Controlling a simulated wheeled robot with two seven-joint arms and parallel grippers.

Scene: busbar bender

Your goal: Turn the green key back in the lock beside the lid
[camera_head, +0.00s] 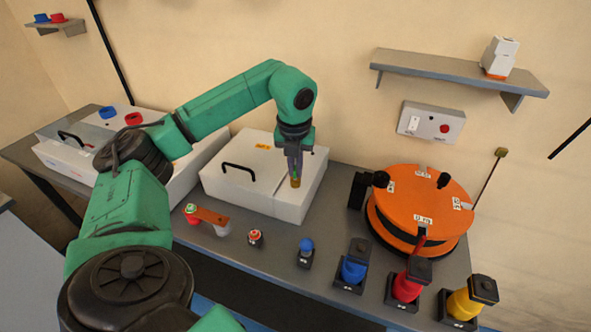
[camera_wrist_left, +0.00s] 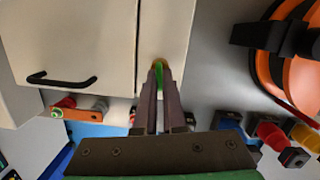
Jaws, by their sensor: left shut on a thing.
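The green key (camera_wrist_left: 158,76) sits in the lock on top of the white box, to the right of the lid's edge in the left wrist view. My left gripper (camera_head: 294,176) points down at it and is shut on the key; the fingers (camera_wrist_left: 160,84) cover most of it. A brass-coloured lock body (camera_head: 295,182) shows just under the fingertips in the head view. The white lid (camera_head: 235,165) with its black handle (camera_head: 240,169) lies closed beside the lock. My right gripper is not in view.
An orange round turntable (camera_head: 415,205) stands to the right. Blue, red and yellow posts (camera_head: 354,268) line the front edge, with small knobs (camera_head: 255,238) further left. Another white box (camera_head: 75,155) with a handle is at left. A shelf (camera_head: 450,72) and switch panel (camera_head: 430,122) are on the wall.

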